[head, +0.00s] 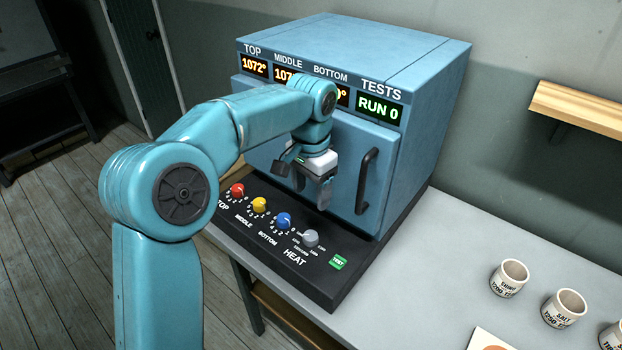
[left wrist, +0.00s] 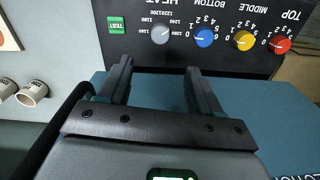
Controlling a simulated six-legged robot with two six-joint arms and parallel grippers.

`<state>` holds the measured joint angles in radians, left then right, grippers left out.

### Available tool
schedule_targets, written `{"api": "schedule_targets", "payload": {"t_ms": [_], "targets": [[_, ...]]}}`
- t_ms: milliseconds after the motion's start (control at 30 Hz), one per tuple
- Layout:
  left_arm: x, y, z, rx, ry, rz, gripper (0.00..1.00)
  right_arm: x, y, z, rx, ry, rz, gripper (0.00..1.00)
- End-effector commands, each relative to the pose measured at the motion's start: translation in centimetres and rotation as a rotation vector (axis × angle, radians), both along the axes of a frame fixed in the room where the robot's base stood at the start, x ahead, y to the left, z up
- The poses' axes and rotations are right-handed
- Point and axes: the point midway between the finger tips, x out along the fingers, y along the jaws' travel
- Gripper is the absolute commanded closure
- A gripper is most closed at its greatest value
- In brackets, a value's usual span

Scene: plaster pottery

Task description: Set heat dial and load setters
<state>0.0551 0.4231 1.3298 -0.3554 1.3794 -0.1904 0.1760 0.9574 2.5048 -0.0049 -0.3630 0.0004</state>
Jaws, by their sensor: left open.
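The grey heat dial (head: 310,238) sits on the black front panel of the blue kiln (head: 375,52), right of the red (head: 237,190), yellow (head: 259,205) and blue (head: 284,221) knobs. The heat dial (left wrist: 160,35) also shows upside down in the left wrist view. My left gripper (head: 303,183) is open and empty above the panel, in front of the kiln door, apart from the dial. In the left wrist view its two fingers (left wrist: 159,72) point toward the panel, with the dial beyond the gap. No setters can be made out for certain. My right gripper is out of view.
A green TEST button (head: 338,262) is right of the dial. The kiln door has a black handle (head: 367,180). Labelled white cups (head: 508,278) stand on the grey table (head: 440,290) at right. A wooden shelf (head: 575,108) is on the wall. The test display (head: 379,106) reads RUN 0.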

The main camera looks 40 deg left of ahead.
Motion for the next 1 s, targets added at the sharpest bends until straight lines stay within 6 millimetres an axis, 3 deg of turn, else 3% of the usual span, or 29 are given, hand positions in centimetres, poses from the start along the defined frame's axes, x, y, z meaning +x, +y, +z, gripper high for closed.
{"api": "schedule_targets", "payload": {"t_ms": [100, 233, 1000], "targets": [[0.1, 0.0, 1.8, 0.001, -0.002, 0.0, 0.36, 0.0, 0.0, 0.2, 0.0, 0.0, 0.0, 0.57], [0.0, 0.0, 2.6, 0.0, 0.0, 0.0, 0.36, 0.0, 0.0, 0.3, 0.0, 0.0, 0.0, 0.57], [-0.1, 0.0, 2.6, 0.0, 0.0, 0.0, 0.36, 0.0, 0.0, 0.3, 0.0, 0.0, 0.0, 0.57]]}}
